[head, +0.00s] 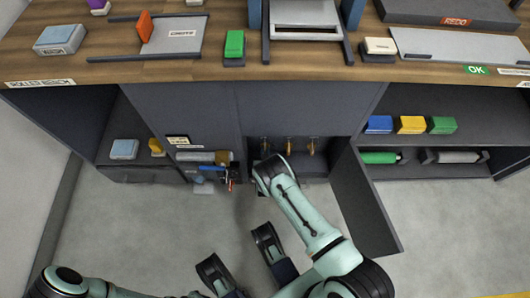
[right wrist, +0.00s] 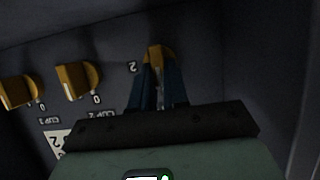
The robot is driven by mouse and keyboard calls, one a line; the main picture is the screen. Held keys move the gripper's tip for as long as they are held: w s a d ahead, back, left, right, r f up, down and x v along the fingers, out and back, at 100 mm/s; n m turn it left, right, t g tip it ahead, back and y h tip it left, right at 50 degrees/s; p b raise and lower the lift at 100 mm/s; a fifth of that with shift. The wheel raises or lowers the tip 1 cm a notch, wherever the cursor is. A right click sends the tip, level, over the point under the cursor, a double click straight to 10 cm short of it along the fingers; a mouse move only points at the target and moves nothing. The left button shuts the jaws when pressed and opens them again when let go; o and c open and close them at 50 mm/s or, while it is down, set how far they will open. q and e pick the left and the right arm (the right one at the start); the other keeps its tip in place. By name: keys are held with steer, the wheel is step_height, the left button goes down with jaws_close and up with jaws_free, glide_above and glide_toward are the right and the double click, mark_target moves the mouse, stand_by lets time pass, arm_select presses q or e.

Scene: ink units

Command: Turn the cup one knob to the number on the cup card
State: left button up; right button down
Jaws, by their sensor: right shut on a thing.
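In the right wrist view, my right gripper (right wrist: 158,80) is shut on a yellow knob (right wrist: 158,53), the rightmost of the row on a dark panel. A number 2 (right wrist: 132,66), upside down, is beside it. The label of the held knob is hidden, but the other two knobs are marked CUP 2 (right wrist: 78,82) and CUP 3 (right wrist: 16,93). A white card (right wrist: 60,143) with a partly covered number is at the lower left. In the head view, my right gripper's fingers are hidden behind its wrist. My left gripper (head: 240,252) is open and empty above the floor.
An open cabinet door (head: 365,205) stands right of my right arm. Several orange-tipped parts (head: 289,146) sit in a row in the open bay. Left of it is a compartment with a grey roller (head: 196,156) and a blue-handled tool (head: 211,168). The floor in front is clear.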

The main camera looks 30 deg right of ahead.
steer(key=shift+s+d+m+t+y+p, duration=0.2)
steer(key=shift+m+t+y+p, duration=0.25)
steer(key=shift+m+p, duration=0.35)
steer(key=shift+d+f+m+t+y, duration=0.2)
steer(key=shift+m+t+y, duration=0.25)
steer(key=shift+m, duration=0.45)
steer(key=shift+s+m+y, duration=0.1)
steer(key=shift+m+y, duration=0.3)
steer(key=shift+m, duration=0.3)
arm_select(q)
steer(key=shift+w+d+r+t, duration=0.1)
steer(key=shift+w+r+t, duration=0.15)
steer(key=shift+w, duration=0.4)
steer(key=shift+w+d+r+t, duration=0.15)
steer(key=shift+w+r, duration=0.15)
steer(key=shift+w, duration=0.35)
arm_select(e)
steer(key=shift+d+f+m+t, duration=0.1)
steer(key=shift+m+t, duration=0.4)
steer(key=shift+m, duration=0.1)
arm_select(q)
steer(key=shift+s+a, duration=0.1)
arm_select(e)
steer(key=shift+y, duration=0.3)
steer(key=c, duration=1.1)
jaws_free()
